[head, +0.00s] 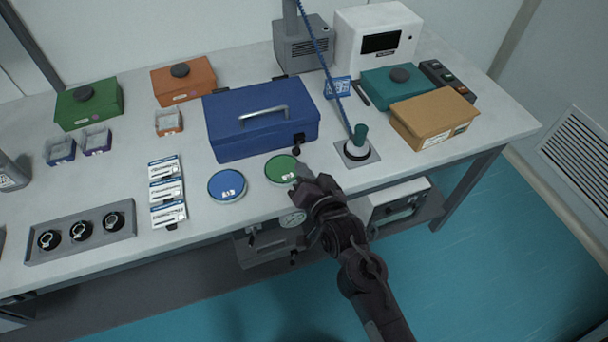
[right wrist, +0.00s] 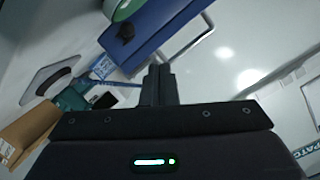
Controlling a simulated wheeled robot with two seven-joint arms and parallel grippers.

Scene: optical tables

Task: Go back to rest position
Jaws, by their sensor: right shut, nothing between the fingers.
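My right gripper (head: 305,177) reaches in from the lower right in the head view and hangs over the front part of the table, just right of the green round lid (head: 281,169). In the right wrist view its fingers (right wrist: 158,85) are together with nothing between them. The blue case (head: 262,122) with a metal handle stands behind it, and the case also shows in the right wrist view (right wrist: 150,30). My left gripper is in neither view.
On the white table (head: 205,240), a blue round lid (head: 227,186) lies left of my gripper, and a grey base with a green-topped post (head: 357,147) stands to its right. A cardboard box (head: 434,118) is farther right. The front right of the table is clear.

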